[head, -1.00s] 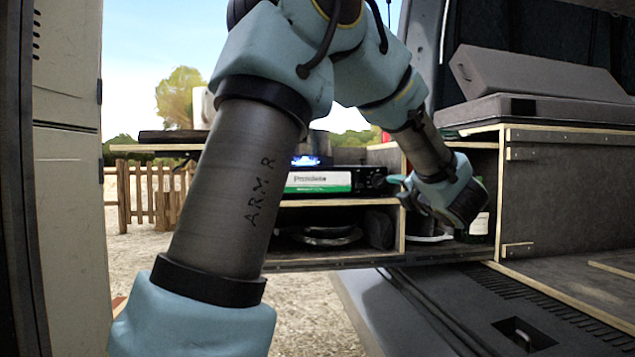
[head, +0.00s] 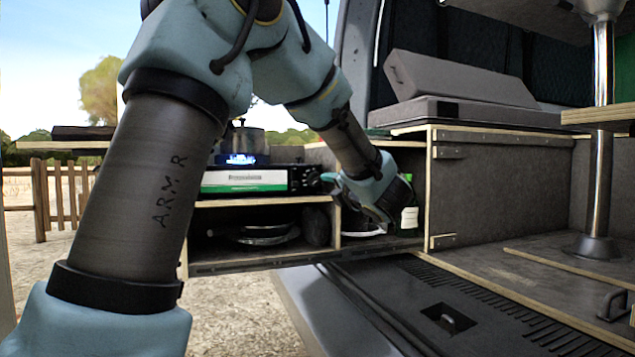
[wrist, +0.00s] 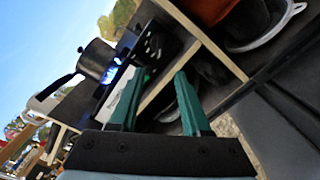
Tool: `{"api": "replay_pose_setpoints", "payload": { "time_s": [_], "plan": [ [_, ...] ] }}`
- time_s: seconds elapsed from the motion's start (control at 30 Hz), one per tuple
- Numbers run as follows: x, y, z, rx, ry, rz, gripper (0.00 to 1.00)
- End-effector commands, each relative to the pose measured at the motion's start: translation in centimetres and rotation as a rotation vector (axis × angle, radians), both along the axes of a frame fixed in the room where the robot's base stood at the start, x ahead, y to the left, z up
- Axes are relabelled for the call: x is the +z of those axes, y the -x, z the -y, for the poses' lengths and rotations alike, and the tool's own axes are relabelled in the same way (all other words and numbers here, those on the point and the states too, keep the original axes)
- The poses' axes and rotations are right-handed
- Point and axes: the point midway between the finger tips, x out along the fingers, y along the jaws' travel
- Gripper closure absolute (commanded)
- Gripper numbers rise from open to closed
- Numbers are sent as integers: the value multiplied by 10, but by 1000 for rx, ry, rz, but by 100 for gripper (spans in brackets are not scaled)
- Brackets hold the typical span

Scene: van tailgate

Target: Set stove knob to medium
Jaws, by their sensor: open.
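The camp stove (head: 245,180) sits on the upper shelf of the pull-out unit, with a white and green front. Its black control panel with the knob (head: 307,178) is at its right end. A dark pot (head: 245,138) stands on it above a blue glow. My gripper (head: 325,179) is just right of the panel, its fingers mostly hidden by my wrist. In the wrist view, my gripper (wrist: 159,72) has its two green fingers apart with nothing between them. The stove panel (wrist: 150,48) shows tilted beyond the fingertips; I cannot read the knob's setting.
Below the stove, a shelf (head: 265,203) holds plates and a dark item. A wooden-edged cabinet (head: 490,185) and a metal pole (head: 602,140) are on the right. The van floor lies in front.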

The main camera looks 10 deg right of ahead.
Motion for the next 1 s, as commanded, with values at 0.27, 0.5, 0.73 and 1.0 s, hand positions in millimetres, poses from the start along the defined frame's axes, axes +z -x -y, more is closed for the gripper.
{"api": "replay_pose_setpoints", "payload": {
  "time_s": [0.27, 0.5, 0.73, 1.0],
  "plan": [
    [9, -7, 4, 7, -181, -44, 21],
    [10, -15, 10, 13, -582, -118, 21],
    [11, -14, 12, 6, -983, -171, 21],
    [15, -8, 9, -1, -1403, -199, 21]
  ]
}}
